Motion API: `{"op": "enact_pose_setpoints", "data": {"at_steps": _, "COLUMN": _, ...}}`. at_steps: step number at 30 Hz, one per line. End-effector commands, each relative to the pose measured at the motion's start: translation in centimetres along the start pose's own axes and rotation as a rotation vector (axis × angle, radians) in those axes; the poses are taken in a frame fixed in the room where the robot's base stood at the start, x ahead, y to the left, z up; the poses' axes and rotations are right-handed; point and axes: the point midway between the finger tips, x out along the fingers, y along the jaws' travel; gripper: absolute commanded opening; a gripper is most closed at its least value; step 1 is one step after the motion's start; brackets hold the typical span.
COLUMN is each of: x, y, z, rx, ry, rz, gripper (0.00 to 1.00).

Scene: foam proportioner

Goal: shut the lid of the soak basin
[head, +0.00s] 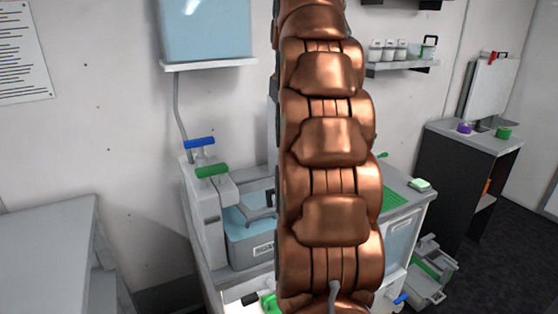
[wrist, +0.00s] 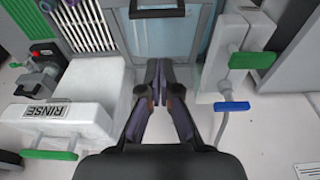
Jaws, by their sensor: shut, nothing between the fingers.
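The soak basin (head: 240,252) is a grey tub with a label reading "SOA", the rest hidden behind my arm. In the wrist view a pale blue area in a grey frame (wrist: 196,48) lies beyond my fingertips, with a dark handle (wrist: 157,9) at the top edge. I cannot tell the lid's angle. My gripper (wrist: 158,68) is shut and empty, its fingertips in front of the blue area; contact is unclear. In the head view my arm hides it.
A green lever (head: 212,171) and a blue lever (head: 199,142) stand on the white block left of the basin. In the wrist view a white box labelled "RINSE" (wrist: 90,105) is left of my gripper.

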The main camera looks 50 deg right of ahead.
Motion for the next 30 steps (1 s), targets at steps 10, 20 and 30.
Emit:
{"op": "enact_pose_setpoints", "data": {"at_steps": 10, "x": 2.6, "y": -0.1, "z": 0.0, "rx": -0.001, "ry": 0.001, "rz": -0.007, "gripper": 0.00}}
{"op": "enact_pose_setpoints", "data": {"at_steps": 20, "x": 5.5, "y": 0.1, "z": 0.2, "rx": 0.003, "ry": -0.003, "rz": -0.008, "gripper": 0.00}}
{"op": "enact_pose_setpoints", "data": {"at_steps": 30, "x": 8.9, "y": 0.1, "z": 0.1, "rx": 0.004, "ry": -0.001, "rz": -0.008, "gripper": 0.00}}
